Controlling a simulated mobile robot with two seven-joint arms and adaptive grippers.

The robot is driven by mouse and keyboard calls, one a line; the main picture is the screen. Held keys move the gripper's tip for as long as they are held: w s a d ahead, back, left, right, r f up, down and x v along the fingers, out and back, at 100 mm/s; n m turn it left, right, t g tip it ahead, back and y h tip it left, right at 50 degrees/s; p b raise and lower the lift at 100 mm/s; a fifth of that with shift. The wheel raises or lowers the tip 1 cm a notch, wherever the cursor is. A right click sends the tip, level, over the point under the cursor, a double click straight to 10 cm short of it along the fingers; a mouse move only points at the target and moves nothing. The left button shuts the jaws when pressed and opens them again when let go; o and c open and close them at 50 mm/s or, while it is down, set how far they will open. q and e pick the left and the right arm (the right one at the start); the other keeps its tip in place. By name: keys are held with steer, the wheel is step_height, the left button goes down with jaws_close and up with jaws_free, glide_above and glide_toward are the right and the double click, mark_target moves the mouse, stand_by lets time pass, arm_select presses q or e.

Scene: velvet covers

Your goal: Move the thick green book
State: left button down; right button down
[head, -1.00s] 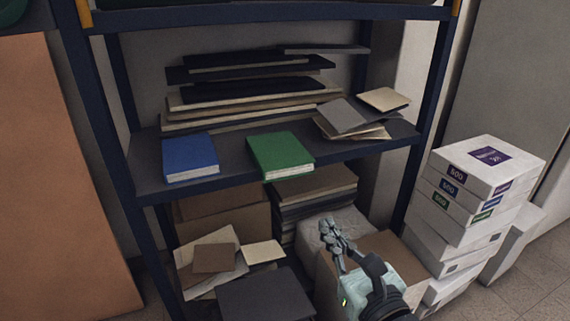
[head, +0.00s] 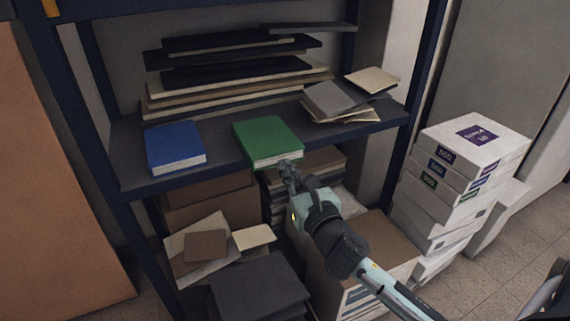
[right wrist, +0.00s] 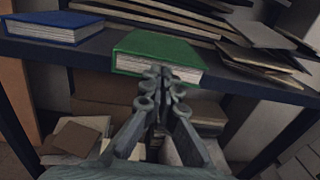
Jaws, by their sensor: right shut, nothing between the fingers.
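The thick green book (head: 268,139) lies flat on the middle shelf, its page edge at the shelf's front edge. It also shows in the right wrist view (right wrist: 158,52), straight ahead of the fingers. My right gripper (head: 287,168) is shut and empty just in front of the book's front edge. In the right wrist view the closed fingertips (right wrist: 161,72) overlap the book's page edge; I cannot tell whether they touch it. My left gripper is not in view.
A blue book (head: 174,146) lies left of the green one on the shelf (head: 219,170). Loose boards (head: 338,103) lie to the right, and a stack of boards (head: 235,95) behind. Boxes fill the space below. White paper packs (head: 470,150) stand at right.

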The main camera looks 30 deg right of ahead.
mark_target(272, 148)
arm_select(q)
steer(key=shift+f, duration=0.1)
arm_select(e)
steer(key=shift+w, duration=0.7)
